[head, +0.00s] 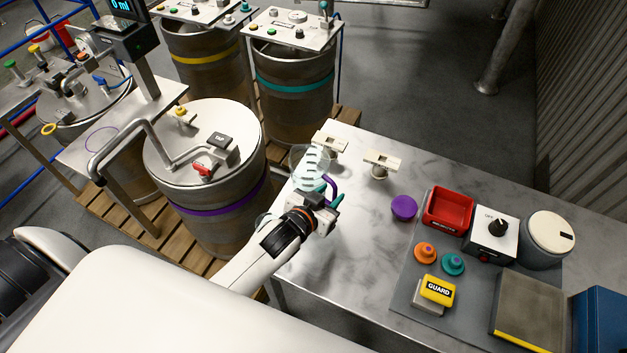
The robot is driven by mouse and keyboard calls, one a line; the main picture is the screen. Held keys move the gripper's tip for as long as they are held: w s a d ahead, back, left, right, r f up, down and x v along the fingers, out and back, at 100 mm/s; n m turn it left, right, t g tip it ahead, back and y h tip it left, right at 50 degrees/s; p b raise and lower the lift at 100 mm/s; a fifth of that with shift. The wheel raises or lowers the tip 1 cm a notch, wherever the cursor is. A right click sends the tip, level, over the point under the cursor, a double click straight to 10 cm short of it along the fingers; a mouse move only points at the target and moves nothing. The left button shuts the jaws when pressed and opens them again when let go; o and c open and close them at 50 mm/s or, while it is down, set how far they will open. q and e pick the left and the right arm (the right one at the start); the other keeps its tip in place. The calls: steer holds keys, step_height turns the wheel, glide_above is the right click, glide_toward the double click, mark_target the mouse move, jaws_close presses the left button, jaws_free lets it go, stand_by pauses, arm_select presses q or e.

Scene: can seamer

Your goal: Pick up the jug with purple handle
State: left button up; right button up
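The jug with the purple handle (309,164) is clear with white marks and stands on the grey table (365,255) near its left edge. Its purple handle (333,186) shows on the side towards my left gripper. My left gripper (326,200) is right at this handle in the head view. I cannot tell whether it touches the handle or whether its fingers are open or shut. Teal parts show beside the gripper, partly hidden. A clear curved rim (264,221) shows behind my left arm, mostly covered. My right gripper is out of view.
A drum with a purple band (222,218) and a tap stands left of the table. The table's middle is clear.

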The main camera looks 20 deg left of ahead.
arm_select(q)
steer(key=x, duration=0.5)
steer(key=shift+d+f+p, duration=0.1)
steer(key=shift+p, duration=0.25)
steer(key=shift+s, duration=0.1)
jaws_close()
